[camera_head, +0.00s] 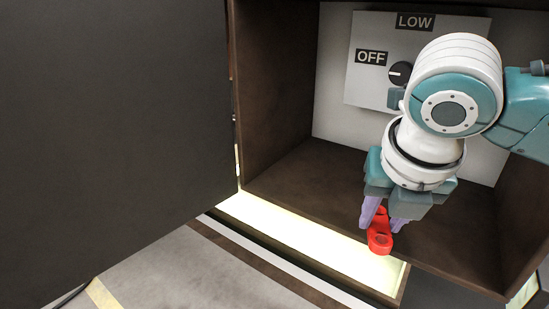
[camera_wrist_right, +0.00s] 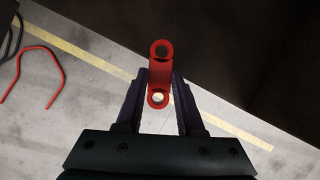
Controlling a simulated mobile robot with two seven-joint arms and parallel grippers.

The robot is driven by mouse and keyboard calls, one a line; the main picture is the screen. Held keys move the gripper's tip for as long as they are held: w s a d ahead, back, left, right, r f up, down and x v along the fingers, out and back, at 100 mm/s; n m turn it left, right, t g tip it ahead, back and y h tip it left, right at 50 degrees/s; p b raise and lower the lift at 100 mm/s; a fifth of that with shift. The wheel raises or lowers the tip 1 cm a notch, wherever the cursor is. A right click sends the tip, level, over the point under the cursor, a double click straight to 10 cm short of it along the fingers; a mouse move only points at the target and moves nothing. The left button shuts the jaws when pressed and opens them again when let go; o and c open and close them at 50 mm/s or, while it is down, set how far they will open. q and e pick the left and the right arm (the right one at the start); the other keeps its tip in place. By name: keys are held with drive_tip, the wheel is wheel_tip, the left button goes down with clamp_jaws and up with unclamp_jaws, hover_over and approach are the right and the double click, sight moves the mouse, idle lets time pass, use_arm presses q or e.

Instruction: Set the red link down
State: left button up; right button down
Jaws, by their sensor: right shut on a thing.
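The red link (camera_head: 380,240) is a short red bar with a ring at each end. My right gripper (camera_head: 384,222) is shut on it, one purple finger on each side, in front of the open cabinet's floor edge in the head view. In the right wrist view the link (camera_wrist_right: 160,72) sticks out lengthwise beyond the fingertips of the right gripper (camera_wrist_right: 158,88), with floor seen below it. Its far ring is free of the fingers. My left gripper is not in view.
The brown cabinet (camera_head: 285,165) holds a grey panel (camera_head: 365,82) with a dial (camera_head: 400,73) and OFF and LOW labels. A large dark door (camera_head: 115,130) fills the left. A lit strip (camera_head: 300,236) runs below the cabinet. A red hook-shaped rod (camera_wrist_right: 55,62) lies on the floor.

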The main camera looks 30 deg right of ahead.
drive_tip(key=w+d, duration=0.4)
drive_tip(key=w, duration=0.1)
drive_tip(key=w+d, duration=0.2)
drive_tip(key=w, duration=0.1)
drive_tip(key=shift+w+d, duration=0.1)
drive_tip(key=shift+d, duration=0.3)
drive_tip(key=shift+w+d+f, duration=0.1)
drive_tip(key=shift+d+f, duration=0.05)
drive_tip(key=shift+f, duration=1.6)
